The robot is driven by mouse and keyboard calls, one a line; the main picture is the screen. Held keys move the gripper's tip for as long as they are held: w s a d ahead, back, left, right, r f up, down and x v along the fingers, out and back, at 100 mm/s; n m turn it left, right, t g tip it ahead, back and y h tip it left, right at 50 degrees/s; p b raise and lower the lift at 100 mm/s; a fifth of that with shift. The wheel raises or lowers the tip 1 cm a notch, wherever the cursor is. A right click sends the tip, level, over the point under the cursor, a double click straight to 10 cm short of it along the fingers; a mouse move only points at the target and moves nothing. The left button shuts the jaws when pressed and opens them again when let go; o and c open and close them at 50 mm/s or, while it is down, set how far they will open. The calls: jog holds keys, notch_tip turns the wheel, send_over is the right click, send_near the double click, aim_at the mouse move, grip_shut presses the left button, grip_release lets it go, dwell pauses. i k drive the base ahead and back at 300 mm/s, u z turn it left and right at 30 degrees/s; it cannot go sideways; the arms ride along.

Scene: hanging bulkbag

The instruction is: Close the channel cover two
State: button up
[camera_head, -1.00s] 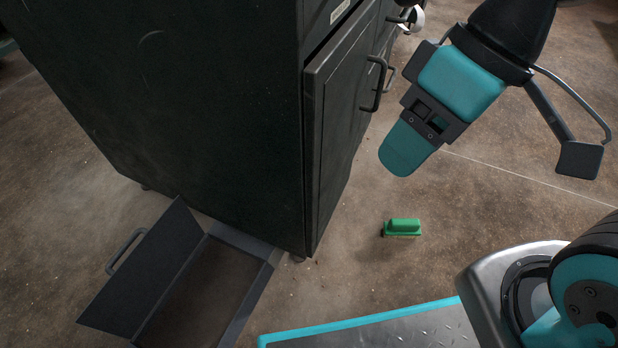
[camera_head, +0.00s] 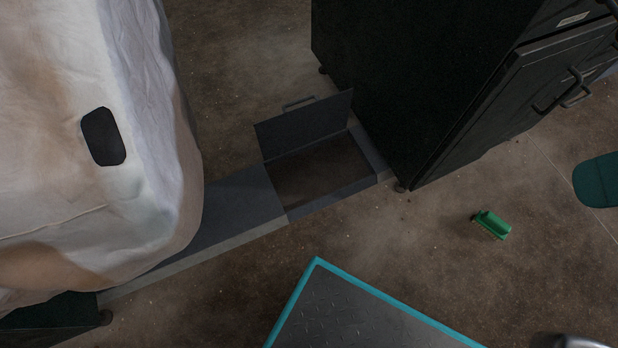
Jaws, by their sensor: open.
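The channel cover (camera_head: 304,125) is a dark hinged plate with a bar handle (camera_head: 298,103) on its outer face. It stands raised along the far side of a rectangular channel opening (camera_head: 318,172) in the floor, beside the black cabinet. The opening's dark inside shows.
A large whitish bulk bag (camera_head: 95,205) with a black patch fills the left, over a flat grey channel section (camera_head: 228,212). The black cabinet (camera_head: 430,75) stands at upper right. A green brush-like object (camera_head: 492,223) lies on the clear floor at right.

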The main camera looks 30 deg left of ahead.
aim_at(277, 134)
jog(key=u, duration=0.15)
jog(key=i, duration=0.45)
jog(key=u, duration=1.15)
